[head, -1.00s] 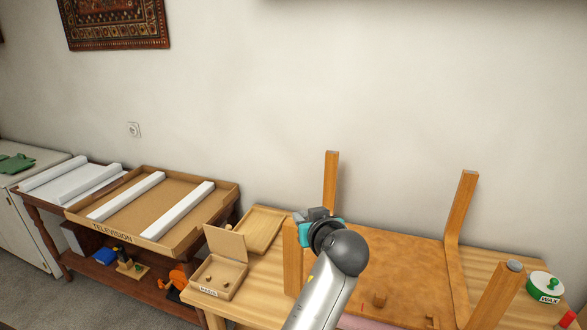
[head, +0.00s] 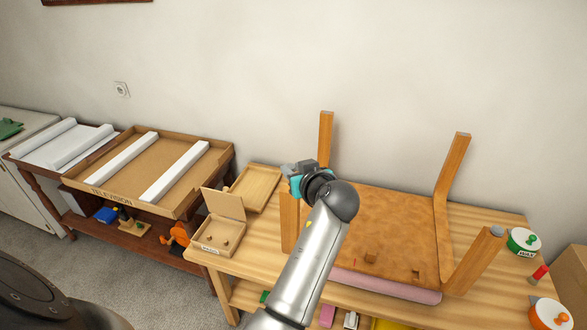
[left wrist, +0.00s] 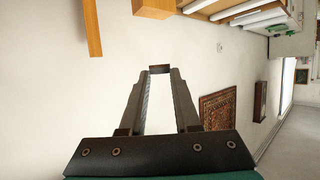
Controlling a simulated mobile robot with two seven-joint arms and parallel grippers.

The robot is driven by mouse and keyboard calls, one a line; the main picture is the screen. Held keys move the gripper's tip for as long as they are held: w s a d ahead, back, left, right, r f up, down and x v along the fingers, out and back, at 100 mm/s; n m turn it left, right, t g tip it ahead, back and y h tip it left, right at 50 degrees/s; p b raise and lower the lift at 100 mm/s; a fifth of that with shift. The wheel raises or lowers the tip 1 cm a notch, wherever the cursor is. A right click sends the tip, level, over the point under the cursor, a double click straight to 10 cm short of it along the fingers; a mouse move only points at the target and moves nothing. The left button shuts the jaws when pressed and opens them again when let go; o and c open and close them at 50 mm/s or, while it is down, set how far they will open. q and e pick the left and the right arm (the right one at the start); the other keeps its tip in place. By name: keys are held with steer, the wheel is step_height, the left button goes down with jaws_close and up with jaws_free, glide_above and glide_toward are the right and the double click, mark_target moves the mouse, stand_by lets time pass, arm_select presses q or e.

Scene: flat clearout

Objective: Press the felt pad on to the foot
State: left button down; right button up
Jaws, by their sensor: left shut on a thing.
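An upturned piece of furniture with wooden legs pointing up, its brown underside (head: 385,225) showing, lies on the wooden table. My left gripper (head: 297,168) is at the top of the near left leg (head: 289,225), whose foot it hides in the head view. In the left wrist view the gripper (left wrist: 160,72) is shut on a small dark piece (left wrist: 160,69), likely the felt pad, held at the fingertips. A grey pad (head: 497,231) sits on the near right leg's foot. My right gripper is not in view.
A small open box (head: 218,237) and a wooden tray (head: 255,188) stand left of the legs. A cardboard tray (head: 75,192) stands on the side table.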

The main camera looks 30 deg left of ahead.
arm_select(q)
steer(key=shift+f+b, duration=2.15)
steer(key=shift+f, duration=0.35)
steer(key=shift+f+b, duration=0.85)
steer(key=shift+b, duration=0.05)
steer(key=c, duration=0.6)
jaws_free()
steer(key=shift+o, duration=0.3)
steer(key=shift+d, duration=0.1)
